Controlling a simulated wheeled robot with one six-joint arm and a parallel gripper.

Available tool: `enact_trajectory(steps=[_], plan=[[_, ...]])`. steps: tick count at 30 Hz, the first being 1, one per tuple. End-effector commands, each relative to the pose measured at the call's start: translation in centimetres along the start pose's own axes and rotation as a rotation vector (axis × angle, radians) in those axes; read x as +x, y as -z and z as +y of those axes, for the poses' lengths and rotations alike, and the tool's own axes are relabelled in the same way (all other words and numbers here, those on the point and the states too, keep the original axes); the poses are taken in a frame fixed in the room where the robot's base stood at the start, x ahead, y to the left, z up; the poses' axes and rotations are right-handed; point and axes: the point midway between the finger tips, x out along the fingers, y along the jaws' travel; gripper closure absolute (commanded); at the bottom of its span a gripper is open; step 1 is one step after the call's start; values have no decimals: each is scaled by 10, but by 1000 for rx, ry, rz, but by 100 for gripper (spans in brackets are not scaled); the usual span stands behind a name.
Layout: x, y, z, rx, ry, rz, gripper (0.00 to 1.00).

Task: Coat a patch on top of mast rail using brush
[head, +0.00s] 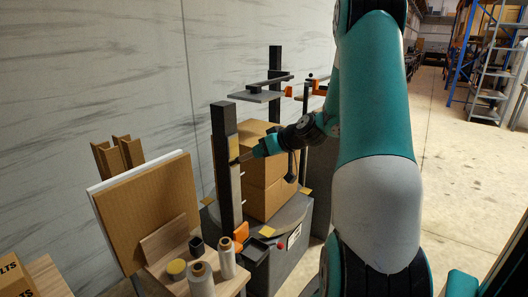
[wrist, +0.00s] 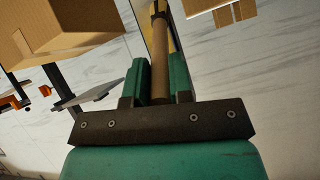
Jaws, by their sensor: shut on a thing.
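The mast rail (head: 229,190) is a tall upright column, dark at the top and greyer lower down, left of the stacked cartons. A yellowish patch (head: 234,148) shows on its upper part. My gripper (head: 258,152) is just right of that patch. In the wrist view my gripper (wrist: 160,85) has its teal fingers shut on the tan handle of the brush (wrist: 160,65). The handle points away from me toward a dark and yellow strip (wrist: 173,40). The brush tip is near the top edge; whether it touches the rail I cannot tell.
A cardboard panel (head: 150,215) and a small table with film rolls (head: 200,280) stand at the lower left. Open floor (head: 465,175) lies at the right.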

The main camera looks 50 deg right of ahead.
Motion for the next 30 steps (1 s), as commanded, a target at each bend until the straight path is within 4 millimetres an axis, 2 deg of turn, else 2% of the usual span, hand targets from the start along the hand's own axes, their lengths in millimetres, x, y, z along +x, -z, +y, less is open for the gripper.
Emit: enact_trajectory(steps=[5,18,25,30], plan=[[1,1,2,0,-1,1,100],[0,8,37,-1,-1,1,100],[1,8,39,-2,0,1,100],[1,7,28,-2,0,2,100]])
